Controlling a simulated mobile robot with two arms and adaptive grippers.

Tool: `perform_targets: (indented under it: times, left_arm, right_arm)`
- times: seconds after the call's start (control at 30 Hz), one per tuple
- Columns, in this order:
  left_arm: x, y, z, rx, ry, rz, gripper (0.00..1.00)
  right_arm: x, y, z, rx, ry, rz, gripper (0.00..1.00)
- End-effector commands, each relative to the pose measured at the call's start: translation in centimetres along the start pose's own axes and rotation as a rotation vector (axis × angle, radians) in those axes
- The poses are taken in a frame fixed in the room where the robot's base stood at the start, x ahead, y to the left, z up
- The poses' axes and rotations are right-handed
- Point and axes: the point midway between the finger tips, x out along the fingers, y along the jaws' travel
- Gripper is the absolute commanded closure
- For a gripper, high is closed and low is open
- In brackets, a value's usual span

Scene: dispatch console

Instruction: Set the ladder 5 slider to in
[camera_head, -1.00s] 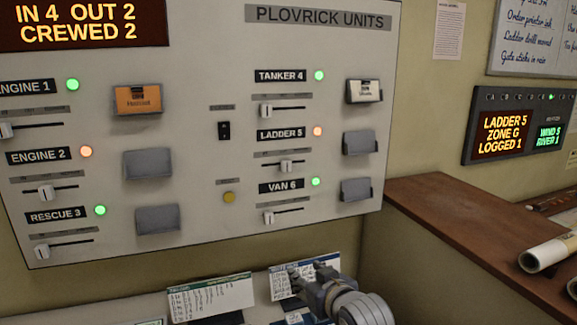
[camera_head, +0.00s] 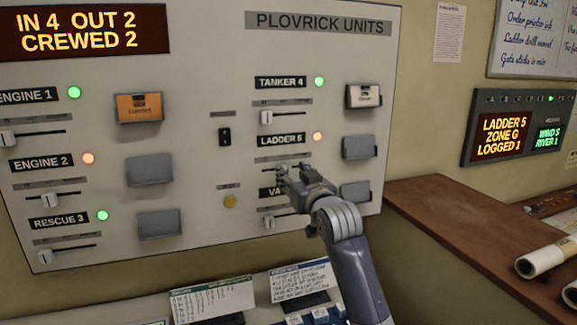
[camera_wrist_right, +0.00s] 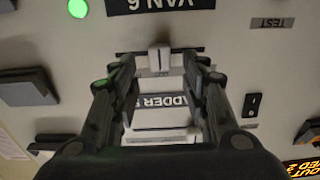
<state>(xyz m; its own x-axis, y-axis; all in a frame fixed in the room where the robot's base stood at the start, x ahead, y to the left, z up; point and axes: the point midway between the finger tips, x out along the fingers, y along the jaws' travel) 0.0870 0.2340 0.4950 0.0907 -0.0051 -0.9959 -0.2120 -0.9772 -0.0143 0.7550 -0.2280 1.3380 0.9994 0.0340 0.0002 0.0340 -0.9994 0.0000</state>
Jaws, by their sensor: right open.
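The ladder 5 slider's pale knob (camera_wrist_right: 159,57) stands near the middle of its short horizontal track in the upside-down right wrist view. My right gripper (camera_head: 286,173) is at the panel in front of this slider and mostly hides the knob in the head view. In the wrist view its open fingers (camera_wrist_right: 162,76) are on either side of the knob, with gaps visible. Whether the tips reach around it in depth is unclear. The LADDER 5 label (camera_head: 281,139) is above the slider, with an orange lamp (camera_head: 318,137) beside it. My left gripper is out of view.
The tanker 4 slider (camera_head: 267,117) is above and the van 6 slider (camera_head: 269,222) below, close to my right arm. A grey card holder (camera_head: 359,147) juts out to the right. A brown ledge (camera_head: 440,205) lies farther right, and cards (camera_head: 212,298) stand below.

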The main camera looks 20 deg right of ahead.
Motion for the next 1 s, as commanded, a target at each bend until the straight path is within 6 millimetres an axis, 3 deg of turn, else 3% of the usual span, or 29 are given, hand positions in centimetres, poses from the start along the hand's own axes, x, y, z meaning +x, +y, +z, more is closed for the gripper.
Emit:
perform_targets:
  times: [0.3,0.67,0.7,0.87,1.0]
  left_arm:
    - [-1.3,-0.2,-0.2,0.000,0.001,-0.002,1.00]
    - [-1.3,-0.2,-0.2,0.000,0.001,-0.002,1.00]
    - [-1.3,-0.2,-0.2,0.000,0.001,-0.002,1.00]
    - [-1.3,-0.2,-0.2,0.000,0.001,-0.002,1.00]
    - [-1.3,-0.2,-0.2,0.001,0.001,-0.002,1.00]
  right_arm:
    - [3.2,0.0,0.0,0.000,-0.002,0.000,0.58]
    - [3.6,0.0,0.1,0.000,0.000,0.000,0.58]
    - [3.6,0.0,0.1,0.000,0.000,0.000,0.61]
    - [3.6,0.0,0.1,0.000,-0.001,0.000,0.97]
    - [3.6,0.0,0.1,0.000,-0.001,0.000,1.00]
